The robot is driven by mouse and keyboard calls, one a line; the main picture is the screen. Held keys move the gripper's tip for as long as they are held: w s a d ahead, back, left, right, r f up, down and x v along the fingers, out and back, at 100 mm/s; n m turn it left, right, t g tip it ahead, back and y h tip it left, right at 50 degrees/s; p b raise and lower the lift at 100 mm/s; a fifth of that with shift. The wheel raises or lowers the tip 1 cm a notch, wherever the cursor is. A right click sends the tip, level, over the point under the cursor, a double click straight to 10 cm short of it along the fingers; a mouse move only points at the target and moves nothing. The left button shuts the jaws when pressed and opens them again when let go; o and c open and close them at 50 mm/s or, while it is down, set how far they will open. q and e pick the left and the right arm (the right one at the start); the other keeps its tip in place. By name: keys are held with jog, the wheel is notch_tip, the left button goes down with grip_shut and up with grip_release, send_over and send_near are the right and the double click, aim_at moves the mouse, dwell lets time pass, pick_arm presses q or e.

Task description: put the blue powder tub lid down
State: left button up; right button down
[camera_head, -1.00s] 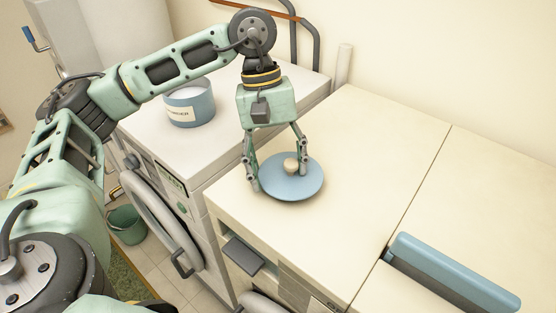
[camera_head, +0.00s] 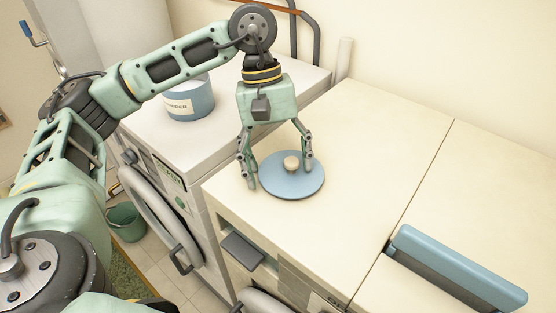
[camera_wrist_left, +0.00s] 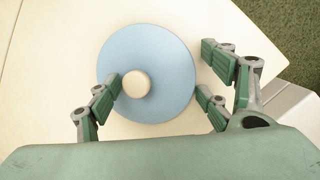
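The blue powder tub lid (camera_head: 291,184), a flat round disc with a cream knob, lies on the cream top of the middle machine (camera_head: 360,150). In the left wrist view the lid (camera_wrist_left: 160,100) lies flat. My left gripper (camera_head: 281,175) is open around it from above, fingers spread wide, with the knob between them and not gripped. In the left wrist view its fingers (camera_wrist_left: 160,92) stand apart, one close to the knob. The blue powder tub (camera_head: 190,102) stands open on the white washing machine at the left, partly behind my left arm. My right gripper is not in view.
The white washing machine (camera_head: 240,125) has a round door facing front. A blue-handled panel (camera_head: 450,270) sits on the right machine's top. A green bucket (camera_head: 125,222) stands on the floor. The cream top right of the lid is clear.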

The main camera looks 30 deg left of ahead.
pick_arm(q)
jog(key=shift+r, duration=0.1)
jog(key=shift+r+p, duration=0.95)
jog(key=shift+p, duration=0.25)
jog(key=b+v, duration=0.2)
jog(key=v, duration=0.3)
jog(key=shift+a+r, duration=0.15)
jog(key=shift+r, duration=0.05)
notch_tip(320, 180, up, 5)
send_over(273, 166)
jog(key=a, duration=0.1)
jog(key=shift+w+a+r+p, duration=0.2)
jog(key=shift+w+r+p, duration=0.1)
jog(key=shift+p, duration=0.2)
